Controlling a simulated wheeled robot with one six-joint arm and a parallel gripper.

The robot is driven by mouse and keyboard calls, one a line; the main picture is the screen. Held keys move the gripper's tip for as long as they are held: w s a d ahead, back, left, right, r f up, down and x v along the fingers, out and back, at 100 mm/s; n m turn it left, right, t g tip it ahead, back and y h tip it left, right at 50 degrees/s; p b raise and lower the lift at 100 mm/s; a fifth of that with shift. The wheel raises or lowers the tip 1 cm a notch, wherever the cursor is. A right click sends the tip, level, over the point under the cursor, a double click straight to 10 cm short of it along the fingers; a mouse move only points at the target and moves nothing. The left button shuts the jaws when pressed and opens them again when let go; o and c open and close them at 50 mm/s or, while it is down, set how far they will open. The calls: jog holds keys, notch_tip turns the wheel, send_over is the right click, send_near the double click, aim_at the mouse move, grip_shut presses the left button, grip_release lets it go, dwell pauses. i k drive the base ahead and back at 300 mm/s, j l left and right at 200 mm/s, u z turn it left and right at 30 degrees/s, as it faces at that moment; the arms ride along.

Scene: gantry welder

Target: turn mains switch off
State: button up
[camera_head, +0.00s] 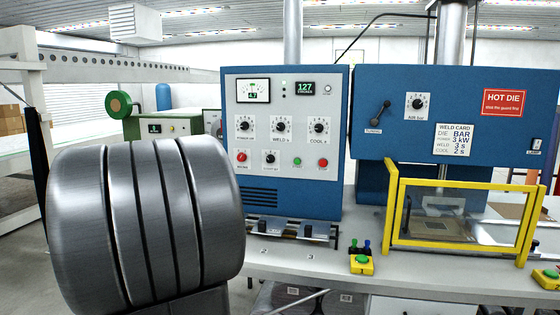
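The blue welder cabinet (290,205) stands on the bench in the middle of the view, with a pale control panel (262,108). At the panel's lower left is a small red rotary knob (241,156) with a label under it that appears to read mains. It looks like the mains switch; its exact setting is too small to read. Lit displays show on the panel, a meter reading 4.7 (253,96) and a counter reading 127 (305,88). A large grey ribbed cylinder, part of my arm, fills the lower left. My gripper is not in view.
Black dials (281,125), a green button (297,162) and a red button (323,163) sit near the knob. To the right are the blue press head (390,140), a yellow guard frame (460,184) and green push buttons (361,260). Clear space lies before the panel.

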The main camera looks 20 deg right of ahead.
aim_at(242, 156)
jog(key=i+j+z, duration=0.1)
jog(key=z, duration=0.35)
jog(key=i+j+z, duration=0.2)
jog(key=z, duration=0.3)
jog(key=i+j+z, duration=0.1)
jog(key=z, duration=0.35)
jog(key=j+z, duration=0.3)
jog(key=z, duration=0.15)
jog(key=i+j+z, duration=0.1)
jog(key=j+z, duration=0.15)
jog(key=j, duration=0.85)
jog(key=j+z, duration=0.25)
jog(key=j, duration=0.8)
jog(key=k+j+z, duration=0.1)
jog(key=j+z, duration=0.15)
jog(key=j, duration=0.85)
